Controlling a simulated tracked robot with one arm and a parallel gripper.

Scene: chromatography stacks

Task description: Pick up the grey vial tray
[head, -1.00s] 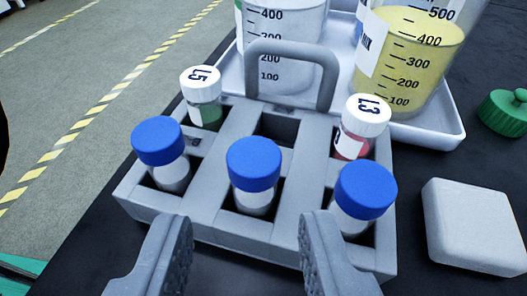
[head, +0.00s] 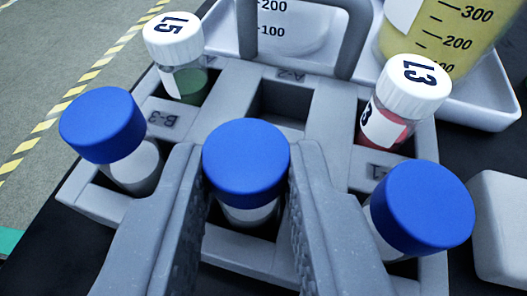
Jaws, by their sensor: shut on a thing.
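The grey vial tray (head: 230,95) fills the middle of the view, with compartments and an upright grey handle (head: 354,42) at its far side. My gripper (head: 245,165) reaches over the near row, one finger on each side of the middle blue-capped vial (head: 246,163). It is shut on that vial, which still stands in its compartment; the fingers hide part of the tray's front. Other blue-capped vials stand at near left (head: 102,125) and near right (head: 421,210). White-capped vials L5 (head: 172,38) and L3 (head: 413,85) stand in the back row; the back middle compartment is empty.
Behind the tray, a white tray (head: 490,108) holds a beaker of yellow liquid (head: 440,35) and a clear beaker (head: 290,30). A white block (head: 503,230) lies at right. A striped floor shows at left beyond the black table edge.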

